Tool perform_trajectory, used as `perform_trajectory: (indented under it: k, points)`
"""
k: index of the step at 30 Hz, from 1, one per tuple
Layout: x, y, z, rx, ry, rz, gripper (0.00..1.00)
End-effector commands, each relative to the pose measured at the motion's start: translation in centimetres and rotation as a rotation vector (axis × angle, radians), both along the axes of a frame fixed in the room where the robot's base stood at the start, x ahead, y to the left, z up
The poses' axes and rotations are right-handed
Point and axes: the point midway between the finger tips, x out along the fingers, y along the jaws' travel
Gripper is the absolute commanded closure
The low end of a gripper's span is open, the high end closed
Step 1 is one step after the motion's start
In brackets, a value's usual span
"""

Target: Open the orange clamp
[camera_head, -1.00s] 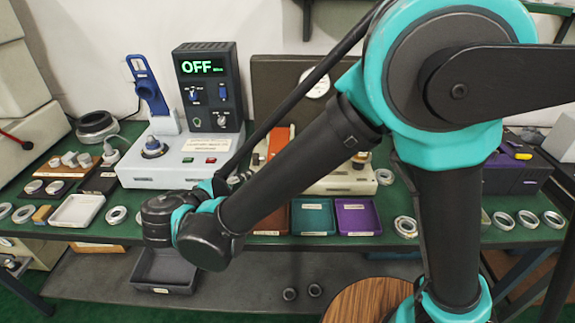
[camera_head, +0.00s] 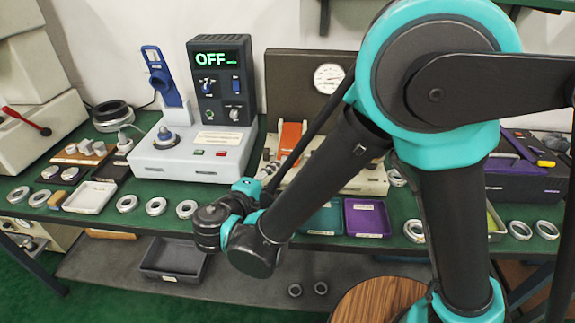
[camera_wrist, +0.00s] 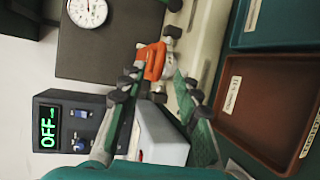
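The orange clamp (camera_head: 289,138) stands on a pale fixture base (camera_head: 362,180) in front of the dial gauge's dark panel. In the wrist view the clamp's orange handle (camera_wrist: 155,61) shows between the far ends of my gripper's fingers (camera_wrist: 158,82). The two fingers are spread apart, with nothing visibly held. I cannot tell whether they touch the handle. In the head view my forearm and wrist hide part of the fixture, and the fingers are largely hidden.
A dial gauge (camera_head: 328,77) is behind the fixture. A white machine (camera_head: 190,155) with an OFF display (camera_head: 217,59) stands to the left. Teal (camera_head: 325,218) and purple (camera_head: 367,217) trays lie in front. Metal rings (camera_head: 156,206) line the green bench's front edge.

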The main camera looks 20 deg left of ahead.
Motion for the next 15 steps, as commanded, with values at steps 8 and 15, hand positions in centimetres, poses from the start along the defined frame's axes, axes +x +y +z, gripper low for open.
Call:
perform_trajectory:
  k: [8,15]
  points:
    - [4.8,-0.5,-1.0,0.001,0.000,-0.003,0.68]
    - [6.7,-0.6,-1.4,0.001,0.000,0.000,0.68]
